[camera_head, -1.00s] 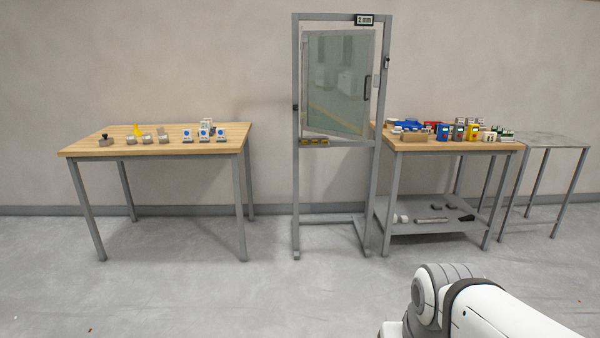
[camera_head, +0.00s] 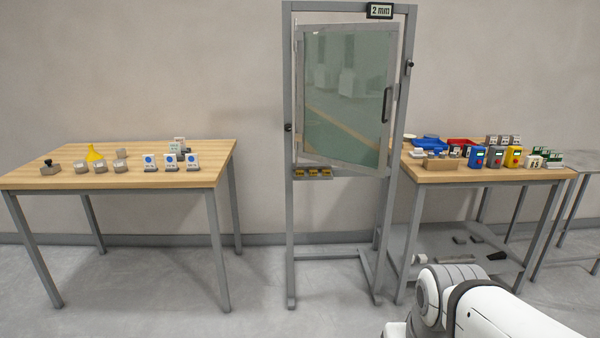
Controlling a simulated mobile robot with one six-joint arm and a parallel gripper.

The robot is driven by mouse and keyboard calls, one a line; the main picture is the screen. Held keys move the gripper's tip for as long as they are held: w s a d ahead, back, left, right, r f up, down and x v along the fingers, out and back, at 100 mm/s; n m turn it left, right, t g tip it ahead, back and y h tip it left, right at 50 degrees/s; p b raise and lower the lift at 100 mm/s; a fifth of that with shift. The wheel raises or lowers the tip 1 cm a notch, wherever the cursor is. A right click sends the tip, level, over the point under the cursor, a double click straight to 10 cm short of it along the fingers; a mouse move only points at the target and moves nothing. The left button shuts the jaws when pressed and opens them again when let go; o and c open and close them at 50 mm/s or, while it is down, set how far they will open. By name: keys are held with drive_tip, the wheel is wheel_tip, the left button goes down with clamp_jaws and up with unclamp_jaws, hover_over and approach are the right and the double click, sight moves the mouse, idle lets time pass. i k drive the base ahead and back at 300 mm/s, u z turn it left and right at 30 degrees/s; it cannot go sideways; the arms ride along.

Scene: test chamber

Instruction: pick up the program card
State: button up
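I cannot tell for sure which thing is the program card. Several small white cards with blue round marks (camera_head: 172,162) stand upright in grey holders at the right part of the left wooden table (camera_head: 110,178). A further white card (camera_head: 179,143) stands behind them. On the right wooden table (camera_head: 480,174), white cards marked with black figures (camera_head: 535,161) and green-and-white cards (camera_head: 554,157) stand near the right end. My gripper is not in view; only white and grey links of my arm show at the bottom right.
A grey frame with a glass door (camera_head: 345,95) and a "2 mm" sign (camera_head: 380,11) stands between the tables. Yellow pieces (camera_head: 313,173) sit on its ledge. Blue, grey and yellow devices (camera_head: 478,157) crowd the right table. The floor (camera_head: 180,300) in front is clear.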

sight(181, 140)
drive_tip(key=i, duration=0.9)
drive_tip(key=u, duration=1.2)
drive_tip(key=i, duration=1)
